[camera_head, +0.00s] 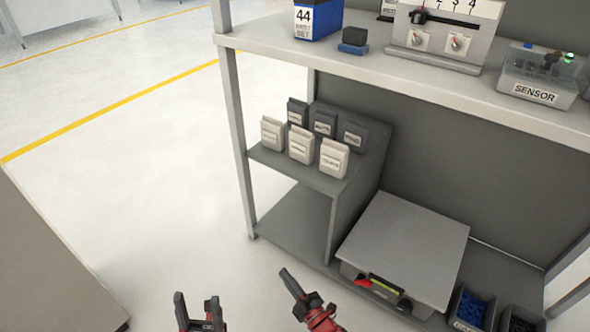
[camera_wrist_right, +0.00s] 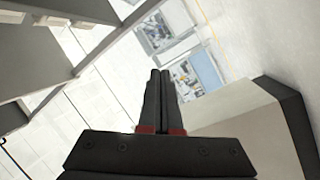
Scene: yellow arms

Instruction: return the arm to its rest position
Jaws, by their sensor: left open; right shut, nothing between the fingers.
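My left gripper (camera_head: 197,309) is at the bottom of the head view, its two dark fingers apart and pointing up, with nothing between them. My right gripper (camera_head: 290,280) is just to its right, with its dark fingers together and angled up and left. In the right wrist view its fingers (camera_wrist_right: 159,98) lie side by side, with nothing held. Both grippers are in front of the shelf unit, and neither appears to touch anything.
A grey shelf unit (camera_head: 243,150) holds several small labelled boxes (camera_head: 301,145), a scale-like device (camera_head: 405,245) and bins (camera_head: 468,308). Its top shelf carries a blue box (camera_head: 318,20) and a sensor box (camera_head: 540,75). Open floor (camera_head: 130,170) lies left; a grey surface (camera_head: 45,270) is at lower left.

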